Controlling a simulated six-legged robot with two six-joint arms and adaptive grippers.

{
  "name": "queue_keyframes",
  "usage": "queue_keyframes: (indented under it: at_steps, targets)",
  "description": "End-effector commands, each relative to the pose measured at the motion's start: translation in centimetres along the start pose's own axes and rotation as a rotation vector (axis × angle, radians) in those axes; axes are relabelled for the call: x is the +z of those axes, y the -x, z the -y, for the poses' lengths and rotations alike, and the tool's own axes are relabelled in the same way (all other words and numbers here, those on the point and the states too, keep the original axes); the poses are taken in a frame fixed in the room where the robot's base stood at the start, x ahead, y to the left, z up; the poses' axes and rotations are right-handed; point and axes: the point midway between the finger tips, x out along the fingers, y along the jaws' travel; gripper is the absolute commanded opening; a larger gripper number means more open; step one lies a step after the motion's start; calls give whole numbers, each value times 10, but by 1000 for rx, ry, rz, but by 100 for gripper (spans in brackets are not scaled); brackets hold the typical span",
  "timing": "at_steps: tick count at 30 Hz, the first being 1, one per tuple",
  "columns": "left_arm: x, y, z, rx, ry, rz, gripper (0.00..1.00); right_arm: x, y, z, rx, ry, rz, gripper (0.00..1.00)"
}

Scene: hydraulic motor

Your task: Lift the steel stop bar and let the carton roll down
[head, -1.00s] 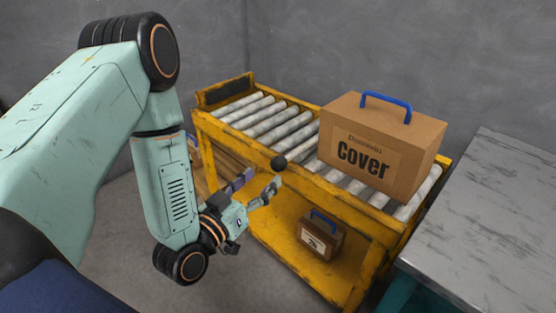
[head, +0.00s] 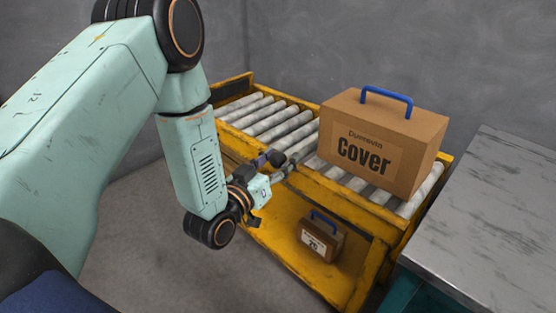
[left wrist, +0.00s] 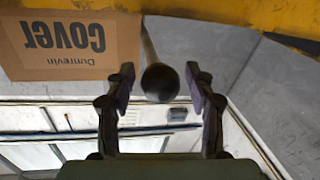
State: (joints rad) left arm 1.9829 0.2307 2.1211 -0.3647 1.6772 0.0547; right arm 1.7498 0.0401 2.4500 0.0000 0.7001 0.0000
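The cardboard carton (head: 415,150) marked "Cover", with a blue handle, rests on the rollers at the right part of the yellow conveyor. It shows upside down in the left wrist view (left wrist: 75,45). The stop bar ends in a dark round knob (left wrist: 160,83) at the conveyor's front edge; a thin length of steel bar (left wrist: 149,45) runs back from it beside the carton. Most of the bar is hidden in the head view. My left gripper (head: 274,166) is at the knob, its open fingers on either side of it with gaps visible. My right gripper is not in view.
The yellow roller conveyor (head: 370,212) has free rollers left of the carton. A small brown box (head: 322,236) with a blue handle stands on its lower shelf. A grey-topped table (head: 490,220) is at the right. A grey wall stands behind.

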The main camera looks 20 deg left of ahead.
Motion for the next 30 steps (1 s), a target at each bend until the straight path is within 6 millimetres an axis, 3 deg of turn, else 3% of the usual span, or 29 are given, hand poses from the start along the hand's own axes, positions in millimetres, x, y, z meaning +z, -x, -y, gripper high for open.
queue_keyframes:
  at_steps: [18,30]
  targets:
    - [1,1,0,0,0,1,0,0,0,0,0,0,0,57]
    - [-1,1,-1,0,0,5,0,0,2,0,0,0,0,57]
